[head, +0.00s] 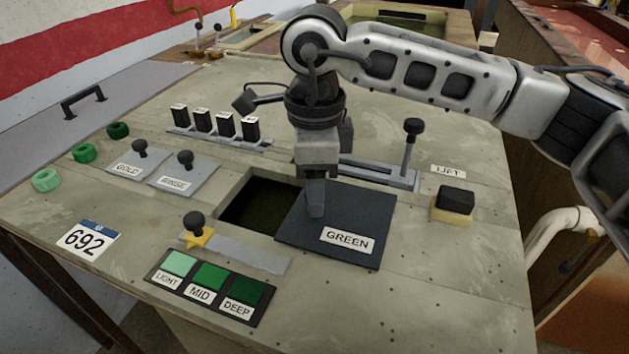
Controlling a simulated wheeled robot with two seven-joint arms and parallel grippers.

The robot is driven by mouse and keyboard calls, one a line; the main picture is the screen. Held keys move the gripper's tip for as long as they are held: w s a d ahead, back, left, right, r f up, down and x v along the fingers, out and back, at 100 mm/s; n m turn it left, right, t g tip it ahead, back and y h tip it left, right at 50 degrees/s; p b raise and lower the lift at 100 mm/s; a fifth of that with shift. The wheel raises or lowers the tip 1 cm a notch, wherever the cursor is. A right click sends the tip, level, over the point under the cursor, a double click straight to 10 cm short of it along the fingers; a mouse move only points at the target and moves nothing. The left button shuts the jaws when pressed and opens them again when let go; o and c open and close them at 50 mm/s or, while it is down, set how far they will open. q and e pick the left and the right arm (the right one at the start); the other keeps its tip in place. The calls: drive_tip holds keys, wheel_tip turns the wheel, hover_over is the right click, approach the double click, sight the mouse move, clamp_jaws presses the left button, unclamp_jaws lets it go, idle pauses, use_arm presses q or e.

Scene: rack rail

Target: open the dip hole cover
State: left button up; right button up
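The dip hole cover (365,215) is a flat dark square plate with a GREEN label. It lies on the panel at the right of the dip hole (255,208), whose left part is uncovered and shows dark green inside. My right gripper (316,207) points down onto the cover's left part, its tip at or just above the surface. Only one narrow finger shape shows, so I cannot tell whether it is open or shut. My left gripper is out of view.
A lift lever (411,145) and a black button on a yellow base (453,204) stand right of the cover. Several black-and-white switches (226,124) stand behind the hole. A star-based knob (196,228) and green swatches (210,276) are in front. The panel right of the cover is mostly bare.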

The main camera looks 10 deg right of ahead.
wheel_tip(320, 180, up, 16)
idle(0.6)
